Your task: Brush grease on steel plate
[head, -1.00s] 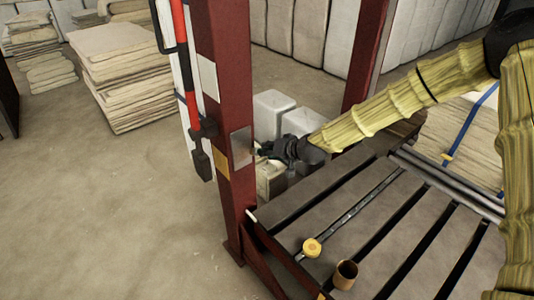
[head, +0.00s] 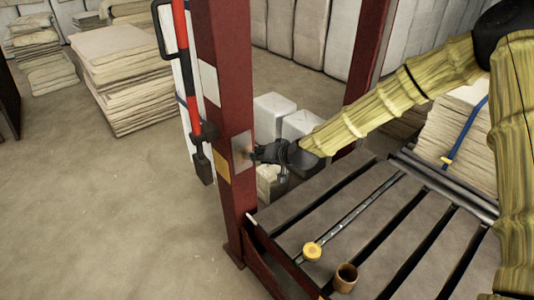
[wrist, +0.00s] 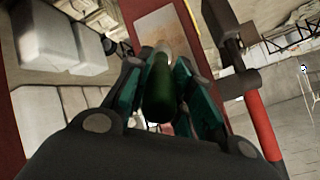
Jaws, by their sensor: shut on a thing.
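The steel plate (head: 240,143) is a small grey rectangle on the dark red post (head: 222,60), with a brownish tint. It also shows in the wrist view (wrist: 153,32), beyond the fingers. My gripper (head: 256,154) is shut on a brush with a dark green handle (wrist: 158,90). The brush points at the plate, and its pale tip (wrist: 162,52) overlaps the plate in the wrist view. The tip is at or very near the plate's face; I cannot tell whether it touches. My fingers hide part of the brush and the plate's lower part.
A slatted bench (head: 300,215) stands in front of the post, holding a brass-coloured cup (head: 345,279) and a yellow round-ended item (head: 312,251). A red and black tool (head: 188,90) hangs beside the post. White blocks (head: 273,108) stand behind. The floor at left is clear.

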